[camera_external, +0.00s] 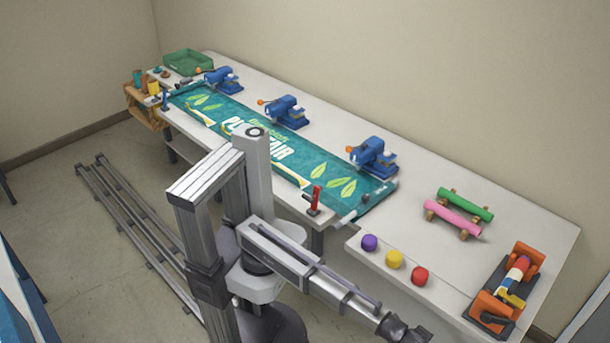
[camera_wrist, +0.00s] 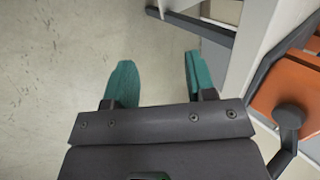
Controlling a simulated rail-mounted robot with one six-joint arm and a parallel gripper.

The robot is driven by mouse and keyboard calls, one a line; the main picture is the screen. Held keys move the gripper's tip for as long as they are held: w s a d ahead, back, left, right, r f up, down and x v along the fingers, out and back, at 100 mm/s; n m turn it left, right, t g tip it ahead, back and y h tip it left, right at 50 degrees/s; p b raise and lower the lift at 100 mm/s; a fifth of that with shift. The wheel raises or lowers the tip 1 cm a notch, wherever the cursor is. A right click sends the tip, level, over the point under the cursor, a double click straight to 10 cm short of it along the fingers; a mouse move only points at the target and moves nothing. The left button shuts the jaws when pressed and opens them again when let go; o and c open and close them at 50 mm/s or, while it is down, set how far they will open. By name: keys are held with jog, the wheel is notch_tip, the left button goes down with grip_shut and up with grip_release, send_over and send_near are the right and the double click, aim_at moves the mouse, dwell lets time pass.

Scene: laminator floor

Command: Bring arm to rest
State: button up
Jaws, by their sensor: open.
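My arm stands on its column in front of the long table (camera_external: 535,215), and its forearm reaches toward the lower right in the external view. The wrist end is cut by the bottom edge there, so the fingers do not show clearly. In the wrist view my gripper (camera_wrist: 158,82) has two teal fingers set wide apart. Nothing is between them but bare floor (camera_wrist: 60,60). The gripper is off the front side of the table, near its right end.
An orange clamp-like device (camera_external: 507,285) stands at the table's right end; orange parts (camera_wrist: 290,95) show in the wrist view. Purple, yellow (camera_external: 395,259) and red knobs line the front edge. Pink (camera_external: 452,218) and green rolls lie behind. A teal banner (camera_external: 270,140) and blue machines (camera_external: 372,155) are farther left.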

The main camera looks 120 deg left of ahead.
jog(key=s+a+f+n+g+h, duration=0.1)
jog(key=s+a+f+n+h, duration=0.15)
jog(key=s, duration=0.85)
jog(key=s+a+f+n+g+h, duration=0.15)
jog(key=s+h, duration=0.25)
jog(key=s, duration=0.8)
notch_tip(320, 180, up, 15)
jog(key=w+a+p, duration=0.1)
jog(key=p, duration=1.3)
jog(key=shift+w+a+t, duration=0.3)
jog(key=shift+a+t, duration=0.1)
jog(key=shift+t, duration=0.05)
